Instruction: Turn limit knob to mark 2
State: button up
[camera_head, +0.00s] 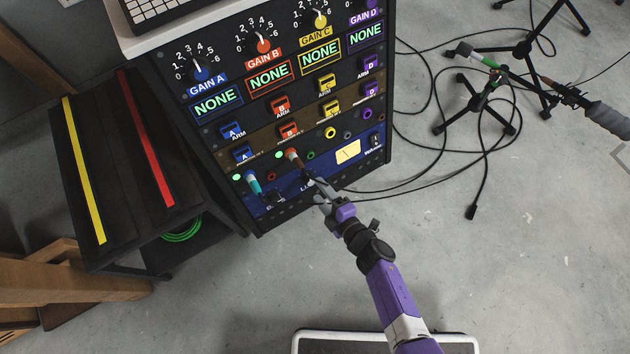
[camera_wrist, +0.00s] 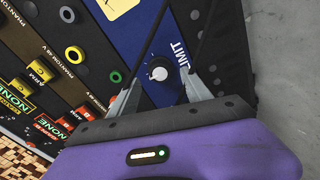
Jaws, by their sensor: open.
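The limit knob (camera_wrist: 158,72) is a small black knob with a white cap on the blue panel strip, beside the word LIMIT (camera_wrist: 182,57), in the wrist view. The dial marks around it are too small to read. My gripper (camera_wrist: 162,82) is open, with one fingertip on each side of the knob in that view. I cannot tell whether either fingertip touches it. In the head view my gripper (camera_head: 317,187) is at the lower part of the rack (camera_head: 290,105), and the knob is hidden behind it.
Two plugs, one teal (camera_head: 252,183) and one red-brown (camera_head: 294,158), sit in the panel left of my gripper. Black cables cross the wrist view near the knob. Buttons and gain knobs fill the panel above.

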jog(key=shift+p+v, duration=0.5)
jog(key=shift+v, duration=1)
jog(key=d+r+m+t+h, duration=0.35)
jog(key=d+r+m, duration=0.25)
jog(key=r+m, duration=0.45)
jog(key=s+d+r+m+h, duration=0.2)
jog(key=s+d+r+m, duration=0.2)
jog(key=s+r, duration=0.5)
jog(key=s+d+r+m+h, duration=0.1)
jog(key=s+d+r+m, duration=0.3)
jog(key=s+r, duration=0.4)
jog(key=s+d+r+m+h, duration=0.2)
jog(key=s+d+r+m, duration=0.2)
jog(key=s+r, duration=0.5)
notch_tip(320, 180, up, 27)
jog(key=p, duration=2.7)
jog(key=shift+r, duration=0.2)
